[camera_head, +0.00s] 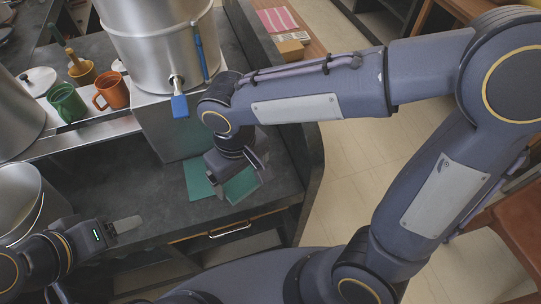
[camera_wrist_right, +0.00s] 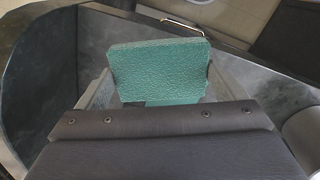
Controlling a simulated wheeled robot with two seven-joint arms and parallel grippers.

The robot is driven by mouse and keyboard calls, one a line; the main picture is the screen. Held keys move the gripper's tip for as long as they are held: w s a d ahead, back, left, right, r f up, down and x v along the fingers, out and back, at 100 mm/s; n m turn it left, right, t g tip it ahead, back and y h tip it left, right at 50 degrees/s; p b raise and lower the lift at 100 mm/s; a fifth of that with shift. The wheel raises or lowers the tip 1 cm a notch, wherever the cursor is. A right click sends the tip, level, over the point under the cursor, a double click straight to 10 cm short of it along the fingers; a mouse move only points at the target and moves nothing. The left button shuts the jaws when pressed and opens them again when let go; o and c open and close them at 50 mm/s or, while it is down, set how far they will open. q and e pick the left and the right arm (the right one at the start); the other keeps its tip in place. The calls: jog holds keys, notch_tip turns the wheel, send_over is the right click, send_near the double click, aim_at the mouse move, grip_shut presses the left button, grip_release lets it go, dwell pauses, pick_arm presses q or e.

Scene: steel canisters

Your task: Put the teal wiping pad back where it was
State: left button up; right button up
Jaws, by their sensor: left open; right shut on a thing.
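The teal wiping pad (camera_wrist_right: 160,70) is held between the fingers of my right gripper in the right wrist view, its textured face showing. In the head view, my right gripper (camera_head: 236,182) is low over the dark counter, with teal (camera_head: 243,186) at its right side. Another teal patch (camera_head: 197,180) shows at its left on the counter; I cannot tell whether it is a separate piece, as the gripper hides the space between. My left gripper (camera_head: 125,225) is open and empty over the counter at the left.
A steel canister (camera_head: 155,45) with a blue-handled tap (camera_head: 180,104) stands on a grey block (camera_head: 180,140) behind the right gripper. A green mug (camera_head: 66,102) and orange mug (camera_head: 111,91) stand on the ledge. A steel pot (camera_head: 20,200) is at left. The counter's middle is clear.

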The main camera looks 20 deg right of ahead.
jog(key=w+d+f, duration=0.4)
jog(key=w+f, duration=0.1)
jog(key=w+d+f+p, duration=0.1)
jog(key=w+d+f, duration=0.2)
jog(key=shift+w, duration=0.2)
jog(key=f, duration=0.4)
jog(key=shift+w+d, duration=0.25)
jog(key=shift+w, duration=0.05)
